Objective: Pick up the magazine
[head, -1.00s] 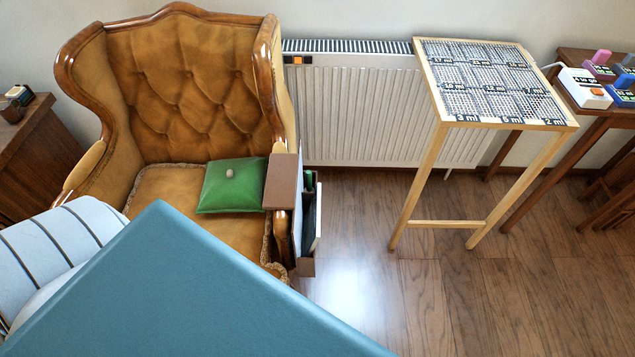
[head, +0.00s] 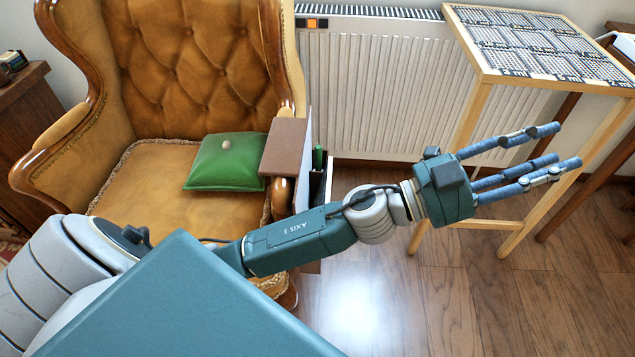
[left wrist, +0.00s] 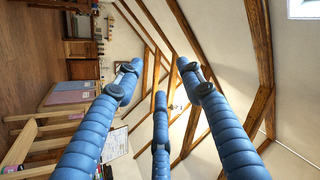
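My left gripper (head: 566,146) reaches across the head view to the right, in front of the radiator and the wooden stand. Its three blue fingers are spread apart with nothing between them, and the left wrist view also shows them open and empty (left wrist: 160,78). An armrest organizer (head: 284,148) hangs over the armchair's right arm. Thin upright items stand in its side pocket, including a pale sheet-like edge that may be the magazine (head: 307,150); I cannot tell for certain. My forearm covers the lower part of the pocket. My right gripper is not in view.
The tufted armchair (head: 185,75) holds a green cushion (head: 226,165). A white radiator (head: 385,95) stands along the wall. The wooden stand (head: 487,65) with a patterned top is close behind my left fingers. Floor (head: 370,310) is open at the front.

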